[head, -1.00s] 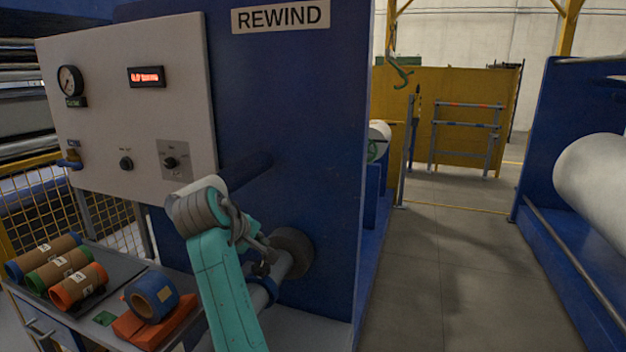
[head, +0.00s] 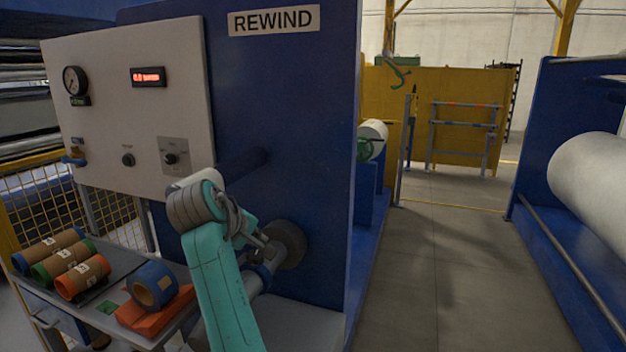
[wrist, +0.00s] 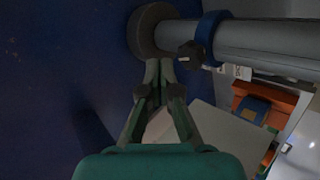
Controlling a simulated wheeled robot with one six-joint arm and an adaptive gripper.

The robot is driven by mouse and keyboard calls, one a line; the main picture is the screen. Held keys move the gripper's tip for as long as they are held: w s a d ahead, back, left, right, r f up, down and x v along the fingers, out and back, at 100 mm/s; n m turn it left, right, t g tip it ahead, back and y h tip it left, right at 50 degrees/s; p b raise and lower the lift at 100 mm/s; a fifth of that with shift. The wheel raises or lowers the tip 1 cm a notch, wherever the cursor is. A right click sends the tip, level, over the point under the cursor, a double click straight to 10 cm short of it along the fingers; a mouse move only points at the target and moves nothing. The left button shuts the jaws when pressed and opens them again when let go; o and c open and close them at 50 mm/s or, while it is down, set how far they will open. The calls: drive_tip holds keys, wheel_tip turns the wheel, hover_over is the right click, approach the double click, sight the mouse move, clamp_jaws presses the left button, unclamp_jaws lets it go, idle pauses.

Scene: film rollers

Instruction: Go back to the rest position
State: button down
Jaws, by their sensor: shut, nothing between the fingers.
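My gripper (wrist: 159,70) is shut and empty in the wrist view, its fingertips close to the dark round collar (wrist: 150,30) at the root of the grey shaft. I cannot tell from this view whether they touch it. In the head view my gripper (head: 262,246) is small and partly hidden behind my teal arm, in front of the blue REWIND machine (head: 310,120). The shaft (head: 262,278) sticks out from the collar, partly behind my arm. In the wrist view a blue ring with a dark knob (wrist: 190,55) sits around the shaft.
A side table holds several cores (head: 82,277) at its left and a blue-wrapped roll (head: 154,287) on an orange block (head: 150,314). A control panel (head: 110,100) is above. Open floor (head: 440,260) lies right, before another blue machine with a white roll (head: 595,182).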

drive_tip(key=s+d+f, duration=0.1)
drive_tip(key=d+f, duration=0.2)
drive_tip(key=f, duration=0.5)
drive_tip(key=s+d+f+t+y, duration=0.15)
drive_tip(key=d+f, duration=0.25)
drive_tip(key=f, duration=0.5)
drive_tip(key=s+d+f, duration=0.2)
drive_tip(key=d+f, duration=0.1)
drive_tip(key=f, duration=0.5)
drive_tip(key=s+d+f+m+y, duration=0.2)
drive_tip(key=s+d+f, duration=0.8)
drive_tip(key=s+f, duration=0.45)
drive_tip(key=s+d+f+m+t, duration=0.1)
drive_tip(key=s+d, duration=0.3)
drive_tip(key=s, duration=0.7)
drive_tip(key=s+d+f+m+t, duration=0.15)
drive_tip(key=s+d, duration=0.25)
drive_tip(key=s, duration=0.7)
drive_tip(key=s+d+r+m+t, duration=0.1)
drive_tip(key=s+r+m, duration=0.2)
drive_tip(key=s+r, duration=0.4)
drive_tip(key=s+d+r+m+t, duration=0.1)
drive_tip(key=s+d+r+m, duration=0.1)
drive_tip(key=s+r, duration=0.6)
drive_tip(key=s+m, duration=0.1)
drive_tip(key=s, duration=0.4)
drive_tip(key=shift+s+d, duration=0.15)
drive_tip(key=shift+s, duration=0.1)
